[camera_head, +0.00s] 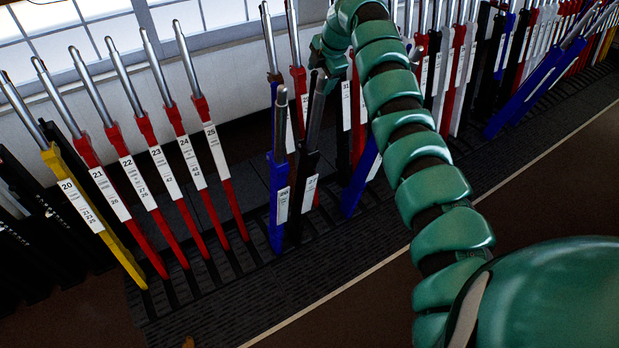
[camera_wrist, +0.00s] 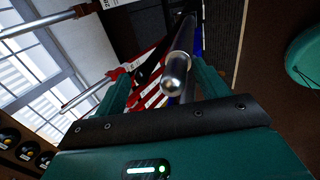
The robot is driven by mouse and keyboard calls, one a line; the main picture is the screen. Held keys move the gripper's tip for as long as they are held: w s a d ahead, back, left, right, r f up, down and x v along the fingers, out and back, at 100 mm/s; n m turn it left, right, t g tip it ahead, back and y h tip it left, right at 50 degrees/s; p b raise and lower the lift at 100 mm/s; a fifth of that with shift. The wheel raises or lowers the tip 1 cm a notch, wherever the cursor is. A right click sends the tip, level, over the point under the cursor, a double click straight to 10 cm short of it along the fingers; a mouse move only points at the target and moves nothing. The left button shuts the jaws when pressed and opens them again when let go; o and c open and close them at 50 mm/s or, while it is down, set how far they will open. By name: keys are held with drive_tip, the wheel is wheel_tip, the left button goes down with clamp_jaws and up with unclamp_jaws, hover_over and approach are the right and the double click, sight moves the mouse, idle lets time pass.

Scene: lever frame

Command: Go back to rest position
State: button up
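My green segmented arm reaches from the lower right to the lever frame in the head view. My gripper (camera_head: 320,62) is at the upper middle, just above the handle top of the black lever 27 (camera_head: 312,155). The blue lever 26 (camera_head: 280,175) stands beside it, and both lean nearer than the red row to their left. In the wrist view my gripper (camera_wrist: 160,90) has its two green fingers spread apart. A metal handle end (camera_wrist: 176,78) shows between them, with visible gaps at the sides. Whether any finger touches it is unclear.
A yellow lever 20 (camera_head: 92,215) and several red levers (camera_head: 160,190) stand at the left. More levers fill the back right, including a blue one (camera_head: 530,92) tilted forward. Windows (camera_head: 85,30) are behind. Brown floor (camera_head: 540,190) at the right front is open.

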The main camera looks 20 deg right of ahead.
drive_tip(key=r, duration=0.2)
drive_tip(key=s+r, duration=0.1)
drive_tip(key=r, duration=0.2)
drive_tip(key=shift+d+r, duration=0.15)
drive_tip(key=shift+s, duration=0.1)
drive_tip(key=p+v, duration=0.3)
drive_tip(key=v, duration=1.4)
drive_tip(key=shift+r, duration=0.25)
